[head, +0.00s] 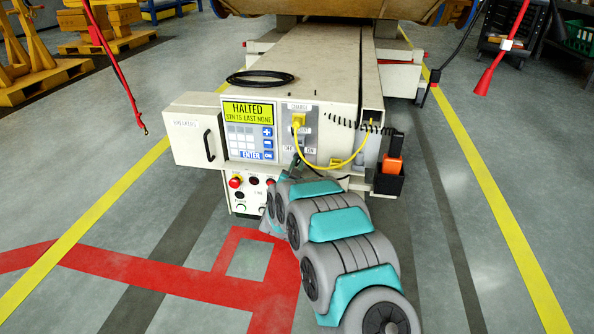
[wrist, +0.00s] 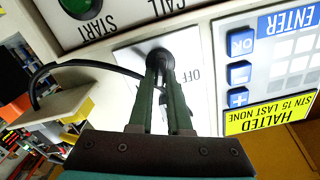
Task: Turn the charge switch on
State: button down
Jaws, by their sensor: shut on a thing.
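The charge switch (wrist: 159,54) is a dark round knob on a white plate with an OFF label beside it, upside down in the wrist view. My gripper (wrist: 161,72) is shut on it, with the two green fingers closed around the knob and hiding part of it. The ON label is hidden in the wrist view. In the head view my gripper reaches the front panel of the halted carrier (head: 312,62), low near the OFF and ON labels. The switch itself is too small there to tell its position.
A display (head: 247,112) reads HALTED, above a keypad. A yellow plug (head: 298,120) with a yellow cable hangs across the panel's right part.

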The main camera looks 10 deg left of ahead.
jog(key=shift+f+m+b, duration=0.15)
jog(key=shift+m+b, duration=0.5)
jog(key=shift+m, duration=0.05)
jog(key=c, duration=0.9)
grip_release()
jog(key=shift+o, duration=0.2)
jog(key=shift+s, duration=0.15)
jog(key=s, duration=0.7)
jog(key=shift+s, duration=0.3)
